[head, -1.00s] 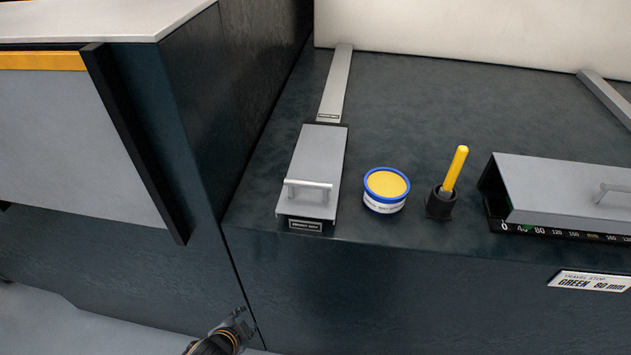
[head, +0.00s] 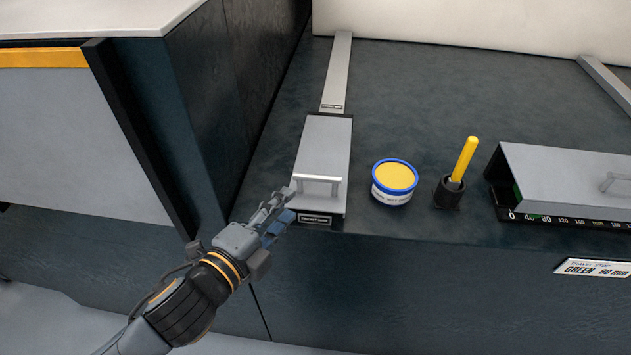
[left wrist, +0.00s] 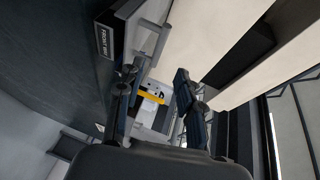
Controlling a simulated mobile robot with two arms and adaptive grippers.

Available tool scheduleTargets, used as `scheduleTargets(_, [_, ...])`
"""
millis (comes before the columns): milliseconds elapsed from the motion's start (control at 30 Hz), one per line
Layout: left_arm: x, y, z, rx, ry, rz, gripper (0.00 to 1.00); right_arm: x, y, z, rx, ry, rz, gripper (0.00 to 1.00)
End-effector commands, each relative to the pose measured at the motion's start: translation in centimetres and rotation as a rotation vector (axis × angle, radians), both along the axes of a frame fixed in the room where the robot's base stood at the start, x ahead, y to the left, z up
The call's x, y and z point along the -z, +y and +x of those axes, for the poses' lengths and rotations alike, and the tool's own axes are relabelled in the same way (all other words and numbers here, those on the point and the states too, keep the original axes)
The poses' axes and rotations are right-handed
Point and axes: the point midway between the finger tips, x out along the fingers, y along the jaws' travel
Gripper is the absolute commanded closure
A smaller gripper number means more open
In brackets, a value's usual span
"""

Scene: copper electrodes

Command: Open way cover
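A grey way cover (head: 325,150) with a bar handle (head: 318,180) lies on the dark machine bed at the left. A small plate (head: 315,219) is at its front end; in the left wrist view the plate (left wrist: 104,41) reads "FRONT WAY". My left gripper (head: 282,204) is just left of and in front of the handle. In the left wrist view my left gripper (left wrist: 157,78) has its fingers apart with nothing held between them. Part of the handle (left wrist: 158,45) shows ahead of the fingers. A second grey cover (head: 570,180) with its own handle sits at the right. My right gripper is not in view.
A blue-rimmed tub (head: 394,180) with yellow contents and a yellow-handled tool (head: 464,160) in a black holder (head: 448,192) stand right of the cover. A grey rail (head: 337,72) runs behind it. A dark cabinet wall (head: 240,100) rises at the left.

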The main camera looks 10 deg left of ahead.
Motion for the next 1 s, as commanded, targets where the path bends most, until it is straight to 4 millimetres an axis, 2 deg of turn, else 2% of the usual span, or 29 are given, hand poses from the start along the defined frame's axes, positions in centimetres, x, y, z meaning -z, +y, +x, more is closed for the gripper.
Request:
scheduleTargets(100, [0.9,-0.4,1.2,-0.002,-0.005,-0.003,0.64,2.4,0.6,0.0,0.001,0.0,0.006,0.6])
scheduleTargets(367, [1.2,-1.3,3.0,0.002,-0.005,-0.002,0.64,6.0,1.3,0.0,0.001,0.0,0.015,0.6])
scheduleTargets(500, [1.4,-2.4,5.5,0.0,-0.001,-0.002,0.64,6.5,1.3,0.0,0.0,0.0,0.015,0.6])
scheduleTargets(700, [1.7,-3.7,8.7,0.0,0.004,-0.001,0.64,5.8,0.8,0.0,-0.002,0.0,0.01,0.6])
scheduleTargets(1000, [2.1,-4.5,10.4,0.001,0.004,-0.001,0.64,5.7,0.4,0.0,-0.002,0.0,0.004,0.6])
